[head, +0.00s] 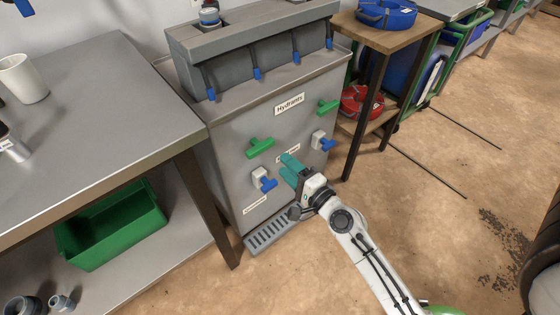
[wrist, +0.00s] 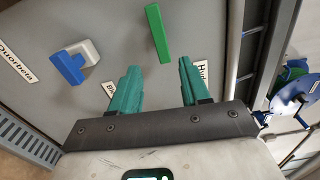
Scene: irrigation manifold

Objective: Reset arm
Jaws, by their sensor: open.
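My gripper (head: 291,170) is in front of the grey manifold cabinet (head: 226,150), with its teal fingers pointing at the panel. In the wrist view my gripper (wrist: 158,88) is open, with a clear gap between the two fingers and nothing in it. A green handle (head: 260,148) sits on the panel just left of and above my fingers; it also shows in the wrist view (wrist: 158,34) beyond the gap, apart from the fingers. A blue-handled white valve (head: 264,180) is lower left; it shows in the wrist view (wrist: 72,66) too. My fingers partly hide a label.
Another green handle (head: 328,106) and blue valve (head: 323,141) are on the panel's right. A grey drain grate (head: 270,234) lies at the cabinet's foot. A metal table (head: 90,125) stands left, a wooden stand (head: 385,38) right. The floor at right is mostly open.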

